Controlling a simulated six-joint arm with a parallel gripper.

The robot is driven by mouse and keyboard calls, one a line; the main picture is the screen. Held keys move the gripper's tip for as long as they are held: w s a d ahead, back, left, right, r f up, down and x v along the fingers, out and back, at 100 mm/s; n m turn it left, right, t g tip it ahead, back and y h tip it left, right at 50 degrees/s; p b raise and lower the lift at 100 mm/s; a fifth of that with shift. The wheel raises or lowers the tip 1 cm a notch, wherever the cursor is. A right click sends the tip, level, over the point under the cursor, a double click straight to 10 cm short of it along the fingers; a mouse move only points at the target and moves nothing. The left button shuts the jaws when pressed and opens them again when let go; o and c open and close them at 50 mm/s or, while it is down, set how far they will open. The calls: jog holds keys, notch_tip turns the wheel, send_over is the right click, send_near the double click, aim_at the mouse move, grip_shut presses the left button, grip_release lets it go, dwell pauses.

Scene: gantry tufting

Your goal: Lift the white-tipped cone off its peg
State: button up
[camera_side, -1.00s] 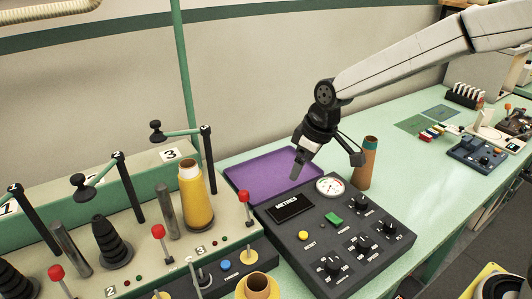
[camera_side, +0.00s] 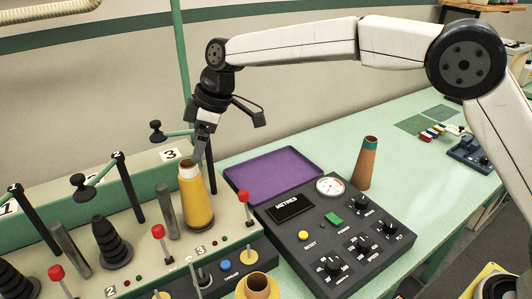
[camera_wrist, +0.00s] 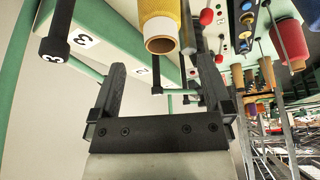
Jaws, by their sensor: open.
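The white-tipped cone (camera_side: 197,201) is yellow with a white band and a brown rim at its top. It stands upright at station 3 of the creel, and the peg inside it is hidden. My gripper (camera_side: 201,146) is just above the cone's top in the side view, pointing down. In the wrist view my gripper (camera_wrist: 160,90) is open, its two dark fingers wide apart with nothing between them. The cone (camera_wrist: 160,22) shows there beyond the fingertips, near the top middle, with its open end facing me.
A black post with an arm (camera_side: 209,158) stands close behind the cone. A red-knobbed lever (camera_side: 244,202) stands to its right. The purple tray (camera_side: 262,192) is empty, behind the meter box (camera_side: 330,232). A brown cone with a teal band (camera_side: 366,165) stands on the bench.

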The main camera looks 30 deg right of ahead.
aim_at(189, 170)
jog(key=shift+x, duration=1.3)
jog(key=shift+f, duration=0.1)
jog(key=shift+x, duration=2.5)
jog(key=shift+a, duration=0.1)
jog(key=c, duration=1.3)
notch_tip(189, 170, up, 18)
